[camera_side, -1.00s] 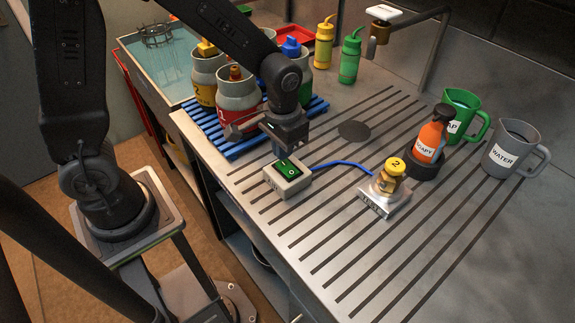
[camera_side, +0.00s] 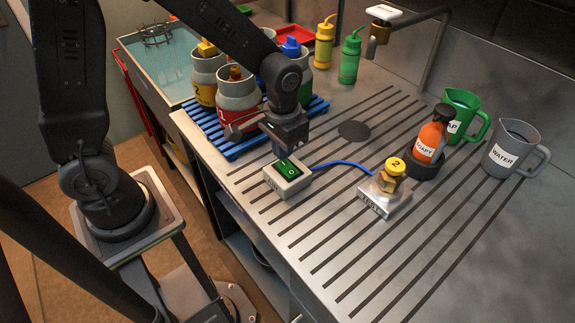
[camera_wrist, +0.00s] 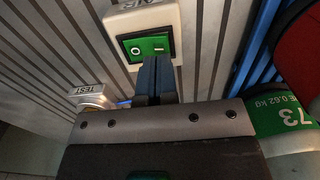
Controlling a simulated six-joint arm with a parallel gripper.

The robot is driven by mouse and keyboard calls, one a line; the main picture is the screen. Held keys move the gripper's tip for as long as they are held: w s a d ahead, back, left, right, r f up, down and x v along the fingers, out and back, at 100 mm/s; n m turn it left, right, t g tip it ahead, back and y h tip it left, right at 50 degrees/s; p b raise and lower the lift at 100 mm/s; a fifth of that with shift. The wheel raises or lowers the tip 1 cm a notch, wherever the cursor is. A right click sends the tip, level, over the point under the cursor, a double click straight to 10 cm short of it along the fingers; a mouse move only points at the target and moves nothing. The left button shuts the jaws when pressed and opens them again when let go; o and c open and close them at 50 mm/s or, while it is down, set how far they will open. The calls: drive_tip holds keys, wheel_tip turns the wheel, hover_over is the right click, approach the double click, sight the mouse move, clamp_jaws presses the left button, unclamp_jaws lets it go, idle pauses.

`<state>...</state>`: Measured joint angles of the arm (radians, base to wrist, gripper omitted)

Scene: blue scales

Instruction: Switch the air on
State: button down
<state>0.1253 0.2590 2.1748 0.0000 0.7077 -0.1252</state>
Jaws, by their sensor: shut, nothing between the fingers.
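The air switch is a pale box (camera_side: 289,187) with a green rocker (camera_side: 287,170), on the grooved steel counter. My gripper (camera_side: 278,152) is shut and empty, pointing down at the far edge of the switch box. In the wrist view the dark shut fingertips (camera_wrist: 155,72) lie close to the near edge of the green rocker (camera_wrist: 147,46). I cannot tell whether they touch it. A blue hose (camera_side: 340,164) runs from the box to a metal test block (camera_side: 385,203) with a brass fitting and a yellow cap marked 2 (camera_side: 395,165).
Labelled cylinders, one red-banded (camera_side: 238,103), stand on a blue slatted rack (camera_side: 233,150) behind my gripper. The front counter is clear.

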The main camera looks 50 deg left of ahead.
sight(283, 163)
drive_tip(key=shift+f, duration=1.25)
idle(1.0)
drive_tip(key=shift+r, duration=3.5)
drive_tip(key=s+a+r+t, duration=0.4)
drive_tip(key=s+r+t, duration=0.1)
drive_tip(key=s+r, duration=0.7)
drive_tip(key=shift+s+a+t, duration=0.15)
drive_tip(key=shift+s+t, duration=0.15)
drive_tip(key=shift+s, duration=0.05)
